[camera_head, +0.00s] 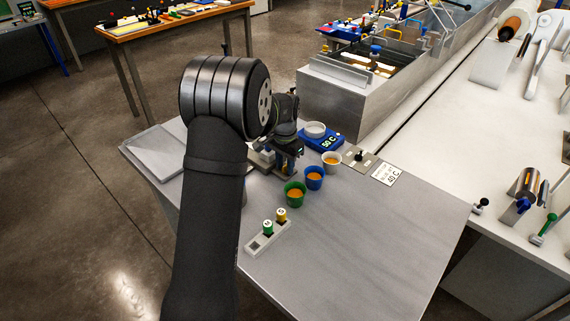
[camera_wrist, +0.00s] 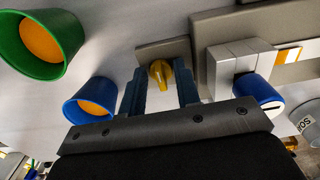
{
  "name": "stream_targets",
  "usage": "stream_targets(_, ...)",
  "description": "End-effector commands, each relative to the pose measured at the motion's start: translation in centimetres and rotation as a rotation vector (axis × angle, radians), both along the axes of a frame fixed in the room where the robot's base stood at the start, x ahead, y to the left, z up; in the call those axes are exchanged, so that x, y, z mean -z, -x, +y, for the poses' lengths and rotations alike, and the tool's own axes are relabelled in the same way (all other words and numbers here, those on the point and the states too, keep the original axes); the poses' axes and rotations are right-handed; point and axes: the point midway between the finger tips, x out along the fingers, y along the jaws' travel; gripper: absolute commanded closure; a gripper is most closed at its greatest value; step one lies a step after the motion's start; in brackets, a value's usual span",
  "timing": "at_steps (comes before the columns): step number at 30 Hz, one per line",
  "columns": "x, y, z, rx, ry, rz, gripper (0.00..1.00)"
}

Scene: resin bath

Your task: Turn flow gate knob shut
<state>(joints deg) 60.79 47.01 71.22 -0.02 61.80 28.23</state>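A yellow knob (camera_wrist: 160,74) with a narrow grip sits at a grey plate (camera_wrist: 163,50) in the wrist view. It shows between the two blue fingers of my gripper (camera_wrist: 161,92), with a gap on each side. My gripper is open and empty. A blue round part (camera_wrist: 258,90) with a line across its face sits by a pale block (camera_wrist: 226,68) to the right of the fingers. No label tells which one is the flow gate knob. In the head view my gripper (camera_head: 289,160) is low over the grey table, and my arm hides much around it.
Green (camera_head: 294,194), blue (camera_head: 314,178) and white (camera_head: 332,161) cups with orange contents stand right of my gripper. A blue scale (camera_head: 322,139) and a 50 C card (camera_head: 387,174) lie behind. The table's front right (camera_head: 370,245) is clear.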

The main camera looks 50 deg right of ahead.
Motion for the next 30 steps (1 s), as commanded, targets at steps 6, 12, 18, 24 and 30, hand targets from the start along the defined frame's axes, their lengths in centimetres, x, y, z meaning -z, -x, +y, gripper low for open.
stream_targets(6,-0.03,-0.01,-0.01,0.0,0.0,0.0,0.92)
stream_targets(12,-0.06,-0.01,-0.02,-0.004,0.0,0.0,0.98)
stream_targets(18,-0.07,0.01,-0.03,-0.049,0.001,-0.001,0.98)
stream_targets(24,-0.08,0.06,-0.07,-0.168,0.001,-0.001,0.98)
stream_targets(30,-0.09,0.14,-0.1,-0.344,0.002,-0.001,0.98)
